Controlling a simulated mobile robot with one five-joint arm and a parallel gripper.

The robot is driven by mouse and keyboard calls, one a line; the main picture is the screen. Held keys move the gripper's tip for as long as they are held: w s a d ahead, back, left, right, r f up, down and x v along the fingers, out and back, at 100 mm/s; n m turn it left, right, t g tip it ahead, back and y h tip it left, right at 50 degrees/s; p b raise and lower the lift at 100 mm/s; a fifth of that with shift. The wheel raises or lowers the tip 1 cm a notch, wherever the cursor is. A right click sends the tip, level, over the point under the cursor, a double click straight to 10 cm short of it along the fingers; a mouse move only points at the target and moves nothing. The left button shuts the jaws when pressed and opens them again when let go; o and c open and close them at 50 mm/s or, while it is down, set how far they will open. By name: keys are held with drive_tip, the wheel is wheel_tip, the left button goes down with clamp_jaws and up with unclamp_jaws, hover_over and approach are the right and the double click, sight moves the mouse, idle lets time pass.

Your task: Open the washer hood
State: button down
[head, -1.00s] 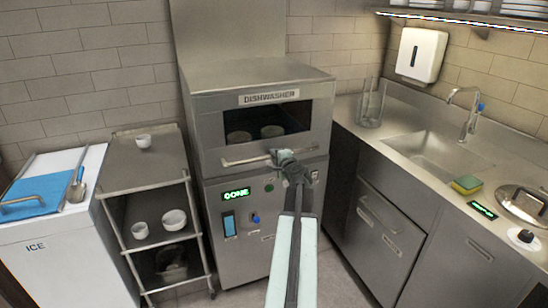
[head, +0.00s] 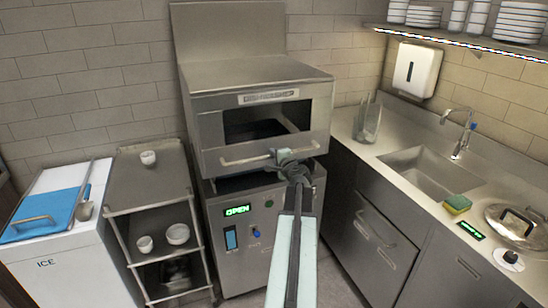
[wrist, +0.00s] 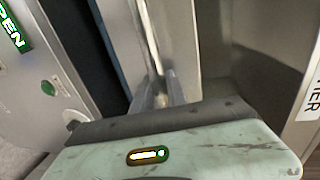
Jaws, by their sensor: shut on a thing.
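The dishwasher (head: 215,125) stands against the back wall, with a steel hood that has a window and a horizontal bar handle (head: 240,160) along its lower front. The hood sits raised a little, with a dark gap between its lower edge and the base. The display (head: 237,210) on the base reads OPEN in green. My gripper (head: 284,154) is shut on the handle near its right part. In the wrist view my fingers (wrist: 162,92) close around the bar, and part of the display (wrist: 12,28) shows at the left. The inside of the hood is mostly dark.
A steel shelf cart (head: 148,180) with white bowls stands left of the machine, beside a white ice bin (head: 60,250). A counter with a sink (head: 430,170) and a lidded pot (head: 515,225) is on the right. A plate shelf hangs at upper right.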

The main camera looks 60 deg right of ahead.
wheel_tip(320, 180, up, 23)
drive_tip(key=p, duration=2)
drive_tip(key=c, duration=1.4)
unclamp_jaws()
drive_tip(key=shift+o, duration=0.2)
drive_tip(key=p, duration=0.2)
approach(269, 99)
drive_tip(key=shift+v, duration=1.1)
drive_tip(key=shift+f, duration=0.1)
